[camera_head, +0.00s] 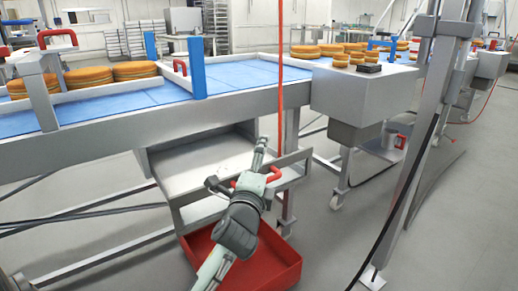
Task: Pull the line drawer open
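The line drawer (208,160) is a grey metal tray under the conveyor line. It stands partly out, and its bare floor shows behind the front panel (293,163). A red handle (273,174) sits on the front panel, partly hidden by my gripper. Whether the fingers touch the handle cannot be told. My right gripper is not in view.
A red crate (285,262) stands on the floor below the drawer. The blue conveyor belt (240,77) above carries round orange cakes (90,76). A grey post (415,130) stands at the right. The floor at lower right is mostly clear.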

